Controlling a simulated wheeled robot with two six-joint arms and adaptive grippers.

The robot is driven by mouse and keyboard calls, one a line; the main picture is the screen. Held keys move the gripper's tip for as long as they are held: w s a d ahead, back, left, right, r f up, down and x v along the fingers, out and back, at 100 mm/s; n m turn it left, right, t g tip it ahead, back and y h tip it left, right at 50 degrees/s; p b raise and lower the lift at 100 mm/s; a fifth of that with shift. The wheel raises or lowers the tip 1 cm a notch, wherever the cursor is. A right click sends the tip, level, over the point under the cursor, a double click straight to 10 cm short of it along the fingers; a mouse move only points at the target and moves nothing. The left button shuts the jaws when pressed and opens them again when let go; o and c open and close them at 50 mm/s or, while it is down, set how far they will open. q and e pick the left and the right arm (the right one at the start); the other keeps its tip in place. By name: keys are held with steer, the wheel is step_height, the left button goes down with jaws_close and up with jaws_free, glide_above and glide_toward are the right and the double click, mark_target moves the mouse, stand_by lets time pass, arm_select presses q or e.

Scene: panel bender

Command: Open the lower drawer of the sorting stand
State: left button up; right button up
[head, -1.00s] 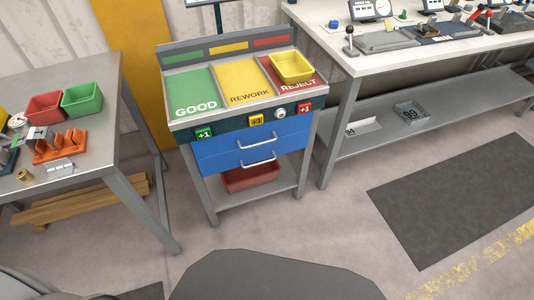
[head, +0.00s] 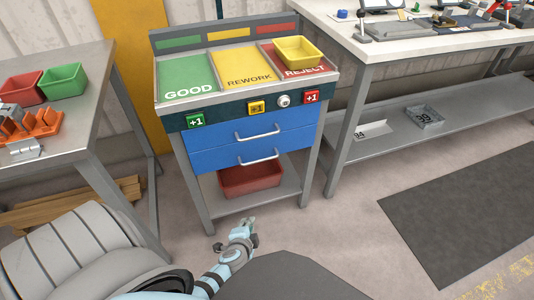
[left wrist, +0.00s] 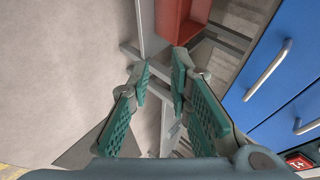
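The sorting stand (head: 183,147) has two blue drawers, both closed. The lower drawer (head: 222,161) has a silver bar handle (head: 259,159), under the upper drawer (head: 222,140) with its own handle (head: 257,133). In the left wrist view, the lower drawer's handle (left wrist: 268,70) is at the right, beside the fingers and apart from them. My left gripper (head: 240,234) is in front of the stand and lower than the drawers in the picture. In the left wrist view its teal-padded fingers (left wrist: 161,68) are spread and empty. My right gripper is not in view.
A red bin (head: 250,180) sits on the stand's lower shelf (head: 232,205). A yellow bin (head: 299,51) rests on the stand top. A table (head: 98,130) stands left, a white workbench (head: 350,43) right. Floor in front of the stand is clear.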

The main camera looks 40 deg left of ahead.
arm_select(q)
steer(key=w+a+r+m+t+y+b, duration=0.1)
steer(key=w+a+r+t+y+b, duration=0.15)
steer(key=w+r, duration=0.2)
steer(key=m+t+y+b, duration=0.1)
steer(key=t, duration=0.1)
glide_toward(260, 160)
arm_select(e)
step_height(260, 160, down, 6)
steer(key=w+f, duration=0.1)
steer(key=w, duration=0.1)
arm_select(q)
steer(key=b+x, duration=0.1)
steer(key=x, duration=0.2)
steer(key=b+x, duration=0.1)
steer(key=x, duration=0.2)
steer(key=b+x, duration=0.2)
steer(key=x, duration=0.2)
steer(key=shift+a+f, duration=0.1)
steer(key=shift+f, duration=0.2)
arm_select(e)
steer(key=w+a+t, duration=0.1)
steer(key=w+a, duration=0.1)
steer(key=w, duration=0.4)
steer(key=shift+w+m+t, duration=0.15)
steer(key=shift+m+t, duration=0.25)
arm_select(q)
steer(key=shift+c, duration=0.2)
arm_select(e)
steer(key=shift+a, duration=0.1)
